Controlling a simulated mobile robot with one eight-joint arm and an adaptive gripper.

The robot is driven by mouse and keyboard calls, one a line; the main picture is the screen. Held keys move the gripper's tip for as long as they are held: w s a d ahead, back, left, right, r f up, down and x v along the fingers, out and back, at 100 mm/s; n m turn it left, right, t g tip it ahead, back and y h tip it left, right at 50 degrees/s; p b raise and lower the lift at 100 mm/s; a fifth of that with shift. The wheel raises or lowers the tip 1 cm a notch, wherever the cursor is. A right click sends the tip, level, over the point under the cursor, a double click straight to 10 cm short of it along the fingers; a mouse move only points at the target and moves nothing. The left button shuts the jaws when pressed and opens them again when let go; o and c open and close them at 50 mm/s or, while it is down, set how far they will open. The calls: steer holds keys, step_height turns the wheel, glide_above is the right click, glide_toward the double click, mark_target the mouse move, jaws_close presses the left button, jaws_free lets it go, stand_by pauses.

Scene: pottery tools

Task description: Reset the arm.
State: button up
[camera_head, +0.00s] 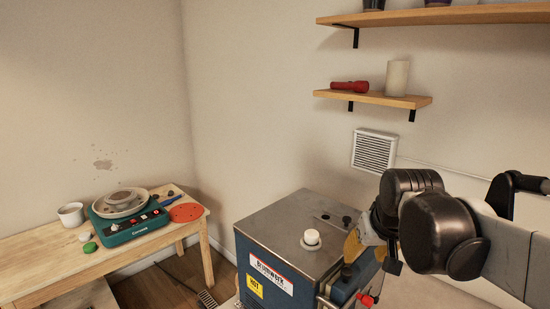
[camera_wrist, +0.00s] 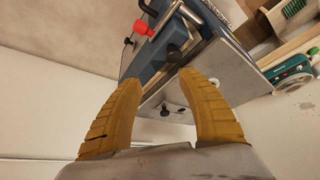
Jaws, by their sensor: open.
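My gripper (camera_head: 354,247) is at the right in the head view, at the right side of the blue kiln (camera_head: 262,262) with the grey metal top. In the wrist view my gripper (camera_wrist: 180,85) shows two yellow ridged fingers spread apart with nothing between them. Beyond the fingertips are the kiln's metal top (camera_wrist: 222,72), a dark knob and a red handle (camera_wrist: 143,28). My dark arm joints and grey link reach in from the right edge of the head view. The picture does not show clearly whether a fingertip touches the kiln.
A white cylinder (camera_head: 312,238) stands on the kiln top. A wall shelf (camera_head: 372,98) holds a red flashlight (camera_head: 350,87) and a pale cylinder (camera_head: 397,77).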

steer(key=s+a+f+t+b, duration=0.1)
steer(key=s+f+b, duration=1)
steer(key=s+f, duration=0.4)
step_height(320, 180, down, 4)
steer(key=shift+s+a+f+t, duration=0.1)
steer(key=shift+s+a+t, duration=0.05)
steer(key=shift+s+t, duration=0.2)
steer(key=shift+s, duration=0.1)
